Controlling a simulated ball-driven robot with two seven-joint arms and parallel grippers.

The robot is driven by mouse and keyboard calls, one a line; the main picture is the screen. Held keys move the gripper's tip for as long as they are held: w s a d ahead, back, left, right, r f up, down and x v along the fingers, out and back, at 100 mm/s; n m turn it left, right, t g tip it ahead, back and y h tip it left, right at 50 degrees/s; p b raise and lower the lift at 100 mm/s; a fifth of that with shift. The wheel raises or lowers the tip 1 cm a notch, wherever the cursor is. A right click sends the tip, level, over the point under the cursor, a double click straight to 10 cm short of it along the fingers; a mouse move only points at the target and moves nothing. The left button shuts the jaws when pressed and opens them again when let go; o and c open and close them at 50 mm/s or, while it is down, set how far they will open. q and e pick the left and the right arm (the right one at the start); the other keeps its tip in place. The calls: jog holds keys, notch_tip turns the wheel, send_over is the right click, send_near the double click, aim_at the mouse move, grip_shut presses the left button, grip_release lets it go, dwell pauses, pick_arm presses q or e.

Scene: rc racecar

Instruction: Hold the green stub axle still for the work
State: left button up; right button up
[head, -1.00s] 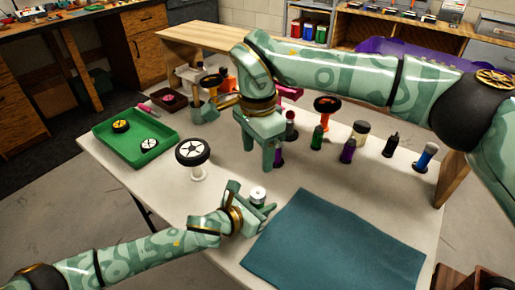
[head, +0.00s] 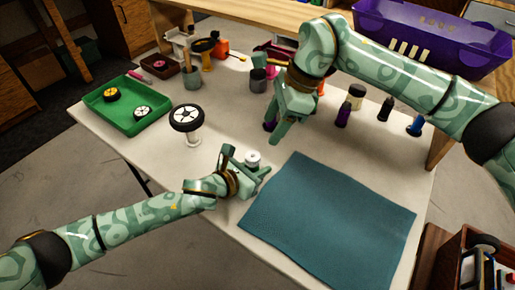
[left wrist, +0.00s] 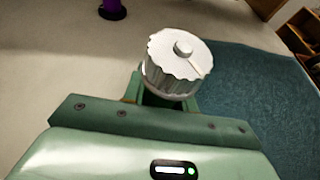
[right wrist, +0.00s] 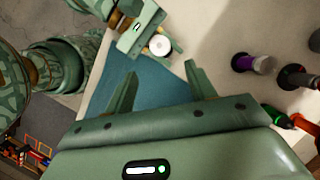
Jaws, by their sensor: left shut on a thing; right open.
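My left gripper (head: 246,166) is shut on a silver, ridged round piece (head: 252,158) by the upper left edge of the mat. In the left wrist view the silver piece (left wrist: 178,62) has a small stud on top and sits tilted in the frame. A green stub axle cannot be told apart from my green fingers; the part below the silver piece is mostly hidden. My right gripper (right wrist: 160,88) is open and empty above the table, beyond the left gripper in the head view. The silver piece also shows in the right wrist view (right wrist: 160,45).
A teal mat (head: 325,220) covers the front right of the table. A wheel on a stand (head: 187,119) stands left of my left gripper. A green tray (head: 148,131) lies at the far left. Bottles, including a purple one (head: 343,113), stand beyond the mat.

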aim_at(256, 155)
jog(key=x, duration=0.9)
jog(key=shift+f, duration=0.3)
jog(key=c, duration=1)
